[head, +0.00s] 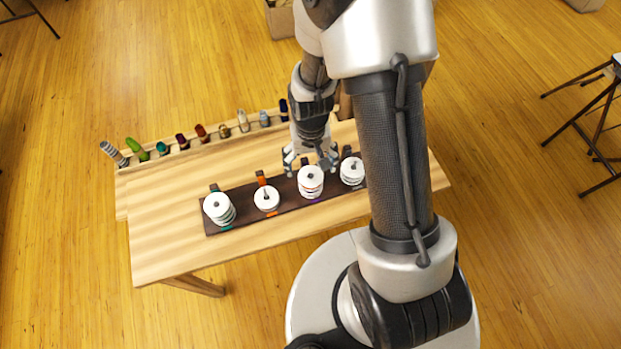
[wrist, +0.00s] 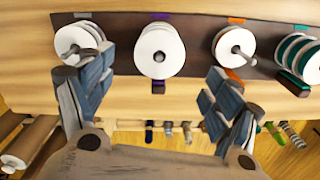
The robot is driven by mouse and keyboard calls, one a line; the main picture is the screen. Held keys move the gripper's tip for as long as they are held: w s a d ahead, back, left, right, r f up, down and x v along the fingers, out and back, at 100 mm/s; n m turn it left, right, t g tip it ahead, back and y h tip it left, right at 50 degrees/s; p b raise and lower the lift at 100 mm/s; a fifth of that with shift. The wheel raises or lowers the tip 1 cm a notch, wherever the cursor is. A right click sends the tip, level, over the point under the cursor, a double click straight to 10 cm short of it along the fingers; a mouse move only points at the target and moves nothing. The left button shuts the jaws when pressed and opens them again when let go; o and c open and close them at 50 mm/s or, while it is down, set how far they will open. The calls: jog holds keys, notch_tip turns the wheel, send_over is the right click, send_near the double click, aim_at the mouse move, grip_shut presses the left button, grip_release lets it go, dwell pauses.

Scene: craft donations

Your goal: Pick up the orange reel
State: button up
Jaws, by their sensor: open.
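Several white-flanged reels stand in stacks on a dark rack (head: 240,201) with coloured tags. An orange band, which looks like the orange reel (head: 312,187), shows low down in the stack at the purple tag. The top reel of that stack (wrist: 159,50) shows a white face in the wrist view, and the orange is hidden there. My gripper (head: 310,161) is open and empty, just behind and above this stack. In the wrist view my gripper (wrist: 160,88) has its fingers spread to either side, with the stack ahead between them.
A short stack (head: 266,199) at the orange tag and a teal-tagged stack (head: 218,209) stand to the left. A grey-tagged stack (head: 352,171) is close on the right. A row of coloured spools (head: 181,141) lines the table's back edge. The table's front left is bare.

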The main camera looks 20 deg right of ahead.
aim_at(311, 176)
jog(key=f+b, duration=0.1)
jog(key=f, duration=0.2)
jog(key=f+b, duration=0.1)
jog(key=f, duration=0.3)
jog(key=shift+s, duration=0.2)
jog(key=shift+r, duration=0.1)
jog(key=shift+c, duration=0.3)
jog(key=c, duration=0.9)
notch_tip(311, 176, up, 20)
jog(key=p, duration=0.5)
jog(key=shift+p, duration=0.4)
